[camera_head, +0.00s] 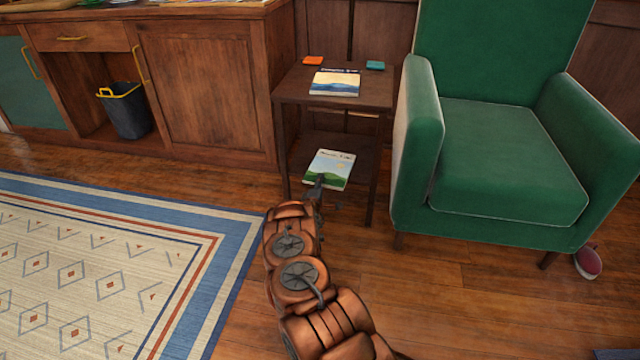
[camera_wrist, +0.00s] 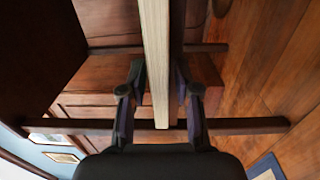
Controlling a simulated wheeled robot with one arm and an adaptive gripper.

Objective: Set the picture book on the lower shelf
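The picture book (camera_head: 332,165), with green hills and a pale sky on its cover, lies about flat at the lower shelf (camera_head: 368,152) of the small wooden side table. Its near end sticks out past the shelf's front edge. I cannot tell whether it rests on the shelf or hangs just above it. My gripper (camera_head: 320,182) is at its near edge. In the wrist view the book's page edge (camera_wrist: 157,60) runs between the two fingers of my gripper (camera_wrist: 161,85), which are shut on it.
On the table top (camera_head: 290,88) lie another book (camera_head: 335,82), an orange block (camera_head: 313,60) and a teal block (camera_head: 375,65). A green armchair (camera_head: 500,150) stands close on the right, a wooden cabinet (camera_head: 200,90) on the left. Table legs flank the shelf opening.

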